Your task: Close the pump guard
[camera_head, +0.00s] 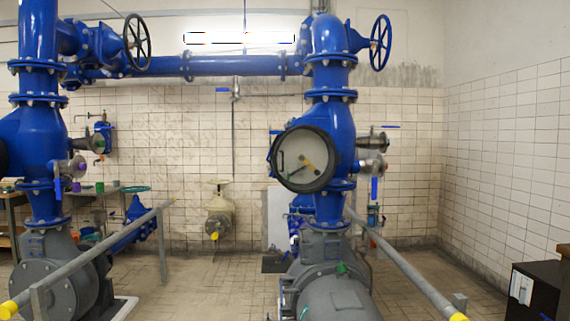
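Two grey pumps stand on the floor under blue pipes, one at the left (62,278) and one at the middle right (335,290). A round cover with a dark rim and a pale, see-through face (303,160) sits at the front of the right blue pipe (332,125). I cannot tell whether this cover is the pump guard, or whether it stands open or closed. No other part is clearly a guard. Neither of my grippers is in view.
Grey rails with yellow ends run beside the pumps, at the left (105,248) and right (405,268). A black cabinet (540,291) stands at the lower right. A workbench (105,192) is at the left back. Tiled floor (205,285) is clear between the pumps.

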